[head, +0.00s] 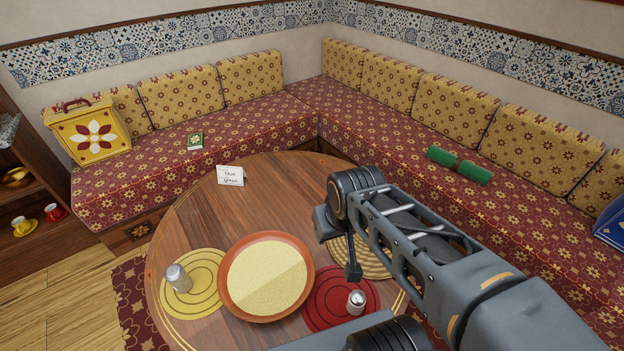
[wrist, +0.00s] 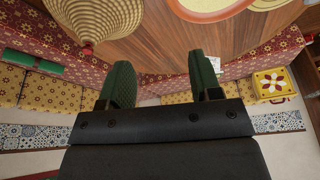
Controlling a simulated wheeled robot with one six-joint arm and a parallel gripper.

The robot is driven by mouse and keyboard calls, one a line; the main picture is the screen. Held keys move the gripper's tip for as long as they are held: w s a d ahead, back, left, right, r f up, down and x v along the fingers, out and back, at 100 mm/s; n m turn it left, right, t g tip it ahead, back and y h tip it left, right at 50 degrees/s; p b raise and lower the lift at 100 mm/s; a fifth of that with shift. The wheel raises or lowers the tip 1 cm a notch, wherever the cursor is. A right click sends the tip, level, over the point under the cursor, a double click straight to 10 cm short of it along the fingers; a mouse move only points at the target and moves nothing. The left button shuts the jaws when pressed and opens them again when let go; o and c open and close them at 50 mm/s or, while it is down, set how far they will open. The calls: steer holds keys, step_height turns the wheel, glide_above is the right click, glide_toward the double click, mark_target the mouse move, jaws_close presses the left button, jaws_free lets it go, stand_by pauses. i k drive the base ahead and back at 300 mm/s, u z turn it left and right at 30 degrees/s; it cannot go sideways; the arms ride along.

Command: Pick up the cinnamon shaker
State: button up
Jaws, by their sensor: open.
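Two shakers stand on the round table. One shaker (head: 178,278), pale with a metal top, stands on the yellow mat (head: 206,302) at the left. The other shaker (head: 356,302), smaller with a metal top, stands on the red mat (head: 322,311) at the right. I cannot tell from their looks which holds cinnamon. My gripper (wrist: 160,80) is open and empty in the wrist view, its two green-padded fingers apart. In the head view my arm's end is above the table's right side, behind the red-mat shaker. Neither shaker shows in the wrist view.
A terracotta dish (head: 310,282) of pale grain lies between the mats. A woven cone (wrist: 95,18), partly behind my arm in the head view, stands near my gripper. A white card (head: 230,175) stands at the table's back. Cushioned benches (head: 240,146) line the walls.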

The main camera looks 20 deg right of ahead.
mark_target(356, 303)
steer(key=z, duration=0.25)
steer(key=k, duration=0.95)
steer(key=u, duration=0.95)
steer(key=i, duration=0.3)
steer(key=u, duration=0.55)
